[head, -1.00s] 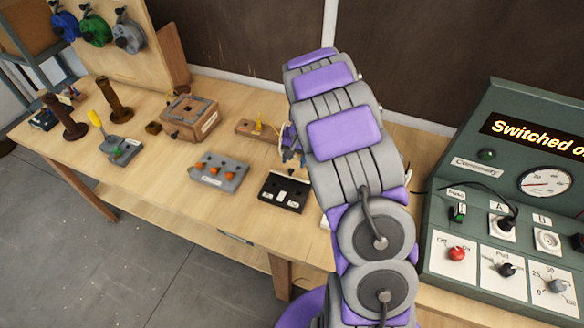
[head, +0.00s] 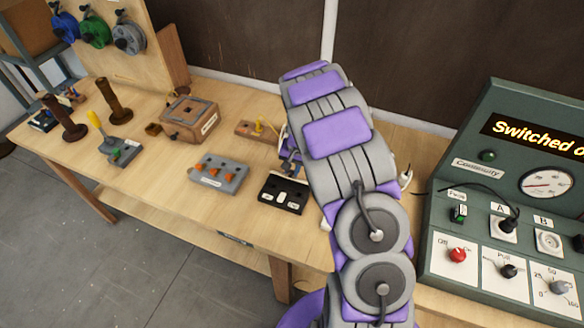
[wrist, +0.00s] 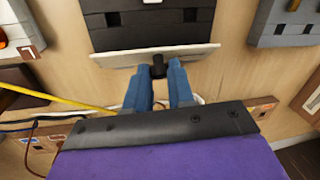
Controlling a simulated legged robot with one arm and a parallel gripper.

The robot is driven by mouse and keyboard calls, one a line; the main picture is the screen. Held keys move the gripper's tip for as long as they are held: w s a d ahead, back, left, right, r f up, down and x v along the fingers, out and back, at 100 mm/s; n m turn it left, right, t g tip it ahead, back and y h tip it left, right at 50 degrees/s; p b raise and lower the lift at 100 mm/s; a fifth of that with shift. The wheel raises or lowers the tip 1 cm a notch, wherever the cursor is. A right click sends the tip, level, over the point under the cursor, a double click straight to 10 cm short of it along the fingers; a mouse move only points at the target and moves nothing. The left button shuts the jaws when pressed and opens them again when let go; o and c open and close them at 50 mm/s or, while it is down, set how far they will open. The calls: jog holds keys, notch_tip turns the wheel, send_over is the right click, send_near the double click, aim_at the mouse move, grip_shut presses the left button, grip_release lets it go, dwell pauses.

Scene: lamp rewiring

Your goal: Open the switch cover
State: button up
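In the wrist view, a thin pale plate (wrist: 110,58), which looks like the switch cover, is seen nearly edge-on beside a dark grey box (wrist: 150,33). A small black knob (wrist: 158,68) stands out from the plate.
A black box with white patches (head: 283,195) and a grey box with orange knobs (head: 220,173) are near my arm. The green console (head: 505,150) stands right.

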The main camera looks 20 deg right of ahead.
grip_shut()
jog(key=shift+d+p, duration=0.1)
jog(key=shift+p, duration=0.3)
jog(key=shift+w+d+r+g+y+p, duration=0.15)
jog(key=shift+w+d+g+y+p, duration=0.15)
jog(key=shift+g+y+p, duration=0.45)
jog(key=y+p, duration=0.1)
jog(key=w+d+g+y+p, duration=0.1)
jog(key=shift+f+g+p, duration=0.25)
jog(key=shift+p, duration=0.05)
jog(key=shift+w+d+f+m+g+y+p, duration=0.3)
jog(key=shift+w+g+y+p, duration=0.1)
jog(key=shift+g+y, duration=0.3)
jog(key=shift+d, duration=0.1)
jog(key=shift+y, duration=0.25)
